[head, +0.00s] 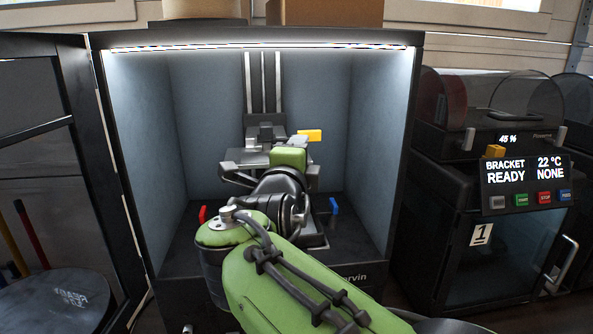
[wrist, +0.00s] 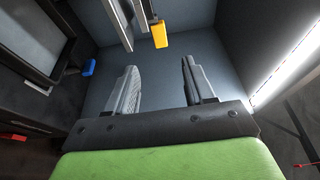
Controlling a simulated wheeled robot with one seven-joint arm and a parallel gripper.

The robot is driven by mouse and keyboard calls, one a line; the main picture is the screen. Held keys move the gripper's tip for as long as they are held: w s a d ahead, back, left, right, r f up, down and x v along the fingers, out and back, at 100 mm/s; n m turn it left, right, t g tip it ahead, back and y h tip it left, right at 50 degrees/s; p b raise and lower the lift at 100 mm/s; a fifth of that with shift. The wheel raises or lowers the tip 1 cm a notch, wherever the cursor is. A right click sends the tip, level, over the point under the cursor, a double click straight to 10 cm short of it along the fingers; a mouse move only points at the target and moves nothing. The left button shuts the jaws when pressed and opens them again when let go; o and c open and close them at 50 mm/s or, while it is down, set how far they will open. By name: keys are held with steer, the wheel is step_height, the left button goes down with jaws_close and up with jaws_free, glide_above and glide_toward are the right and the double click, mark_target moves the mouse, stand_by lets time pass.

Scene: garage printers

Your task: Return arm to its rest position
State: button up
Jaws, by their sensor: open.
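My green and black arm (head: 285,285) reaches from the bottom of the head view into the open, lit printer enclosure (head: 205,115). In the wrist view my gripper (wrist: 158,66) is open, with two grey fingers spread apart and nothing between them. Beyond the fingers are the grey-blue inner walls. In the head view my wrist hides part of the printer's carriage and bed, and the fingers are hard to make out.
A yellow tab (head: 309,135) projects near the vertical rails; it also shows beyond the fingertips in the wrist view (wrist: 159,34). Red (head: 203,214) and blue (head: 334,207) clips sit low inside. An open door (head: 95,130) stands left; another printer (head: 488,140) reads "BRACKET READY".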

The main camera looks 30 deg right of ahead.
steer(key=shift+v, duration=1.45)
